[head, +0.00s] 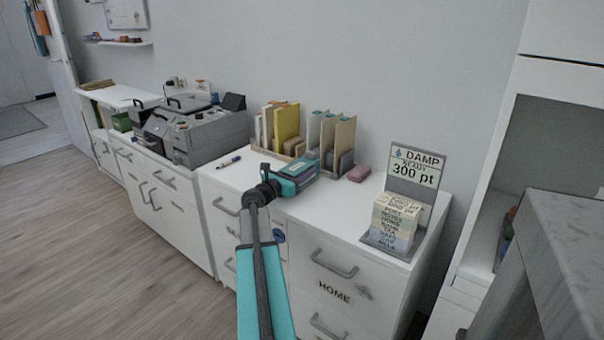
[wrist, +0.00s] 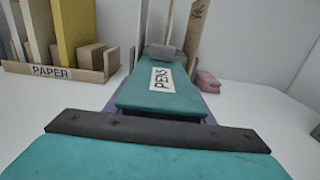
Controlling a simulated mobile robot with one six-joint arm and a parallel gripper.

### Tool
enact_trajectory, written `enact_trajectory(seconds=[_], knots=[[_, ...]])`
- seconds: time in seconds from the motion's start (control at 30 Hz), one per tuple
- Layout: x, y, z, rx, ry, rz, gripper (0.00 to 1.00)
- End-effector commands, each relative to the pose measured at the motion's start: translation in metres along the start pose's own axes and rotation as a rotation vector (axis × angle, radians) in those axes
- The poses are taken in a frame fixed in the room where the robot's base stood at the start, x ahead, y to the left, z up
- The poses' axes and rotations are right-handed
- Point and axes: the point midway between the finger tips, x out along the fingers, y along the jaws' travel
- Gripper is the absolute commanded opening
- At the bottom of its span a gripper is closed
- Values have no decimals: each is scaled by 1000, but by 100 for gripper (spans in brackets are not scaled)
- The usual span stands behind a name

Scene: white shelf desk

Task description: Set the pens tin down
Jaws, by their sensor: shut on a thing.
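The pens tin (wrist: 160,98) is a flat teal piece with purple edges and a white PENS label, ahead of my wrist in the wrist view. My gripper (head: 293,178), teal and dark, is shut on it over the white cabinet top (head: 335,206). In the head view the tin and the gripper, both teal, blend together in front of the right file holder. The gripper's fingertips are largely hidden. I cannot tell whether the tin's underside touches the top.
The PAPER holder (wrist: 55,72) stands behind to the left. A pink block (head: 359,173) lies right of the tin. The DAMP sign (head: 413,170) with stacked labelled blocks (head: 394,222) stands farther right.

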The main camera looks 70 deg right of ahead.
Motion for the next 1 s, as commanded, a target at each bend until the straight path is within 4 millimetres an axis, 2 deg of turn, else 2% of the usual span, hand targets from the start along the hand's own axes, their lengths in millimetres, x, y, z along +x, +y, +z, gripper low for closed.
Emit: enact_trajectory(seconds=[0.1,0.53,0.57,0.67,1.0], knots=[[0,0,-6,-1,-2,0,19],[0,0,-10,-1,-2,0,19],[0,0,-10,0,-1,0,52],[0,0,-10,0,-1,0,67],[0,0,-8,0,-1,0,67]])
